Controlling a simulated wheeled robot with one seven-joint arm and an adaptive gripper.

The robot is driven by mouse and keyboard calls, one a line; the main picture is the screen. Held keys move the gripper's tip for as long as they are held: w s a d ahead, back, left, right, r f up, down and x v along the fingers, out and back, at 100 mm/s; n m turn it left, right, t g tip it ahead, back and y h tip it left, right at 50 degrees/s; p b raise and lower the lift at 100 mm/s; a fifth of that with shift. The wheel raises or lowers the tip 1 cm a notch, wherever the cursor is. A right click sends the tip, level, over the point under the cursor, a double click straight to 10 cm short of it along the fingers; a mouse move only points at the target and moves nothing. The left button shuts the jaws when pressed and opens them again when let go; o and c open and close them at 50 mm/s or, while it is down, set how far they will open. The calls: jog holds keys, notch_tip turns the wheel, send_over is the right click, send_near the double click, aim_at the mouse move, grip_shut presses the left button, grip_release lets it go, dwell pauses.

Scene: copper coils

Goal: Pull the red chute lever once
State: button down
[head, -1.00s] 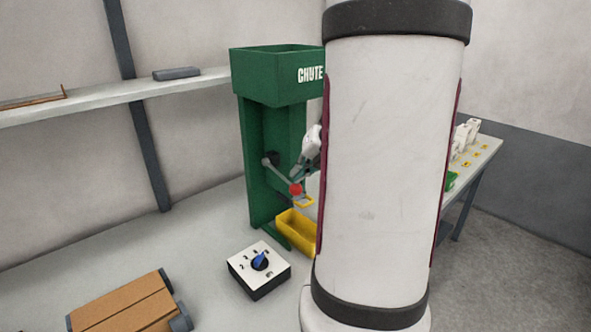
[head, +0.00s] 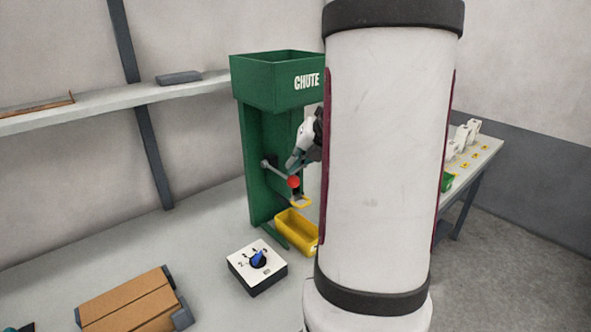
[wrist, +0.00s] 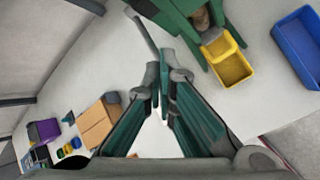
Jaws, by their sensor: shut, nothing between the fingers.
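The green chute (head: 277,85) stands on the bench in the head view, left of my column. Its lever, a grey rod with a red ball knob (head: 294,182), slants down and right from a pivot on the chute's side. My gripper (head: 292,168) is just above the red knob, partly hidden behind my column. In the wrist view my gripper (wrist: 160,95) is shut and empty, with the lever's grey rod (wrist: 143,33) just beyond the fingertips. The red knob does not show in the wrist view. I cannot tell whether the fingers touch the lever.
A yellow bin (head: 296,230) sits under the chute's mouth. A dial box (head: 257,267) and a cardboard box (head: 135,301) are on the bench in front. A blue bin (wrist: 300,45) shows in the wrist view. Bench around the dial box is clear.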

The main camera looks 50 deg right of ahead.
jog(key=shift+w+r+p, duration=0.1)
jog(key=shift+r+p, duration=0.8)
jog(key=shift+r, duration=0.15)
jog(key=shift+w+d+r+p, duration=0.1)
jog(key=shift+w+r+p, duration=0.05)
jog(key=shift+r+p, duration=1.1)
jog(key=shift+w+r+p, duration=0.1)
jog(key=shift+r+p, duration=1)
jog(key=shift+r, duration=0.15)
jog(key=s+a+r+n+g+y+b, duration=0.1)
jog(key=a+r+n+y, duration=0.15)
jog(key=a+n, duration=0.9)
jog(key=s+a+r+n+y, duration=0.1)
jog(key=a+r+n, duration=0.3)
jog(key=a+n, duration=0.8)
jog(key=s+a+n+h, duration=0.1)
jog(key=s+a+n, duration=0.4)
jog(key=n, duration=0.6)
jog(key=s+a+n+g+h+b, duration=0.1)
jog(key=s+a+n, duration=0.5)
jog(key=n, duration=0.6)
jog(key=shift+s+a+f, duration=0.25)
jog(key=shift+s+f, duration=0.1)
jog(key=shift+s, duration=0.8)
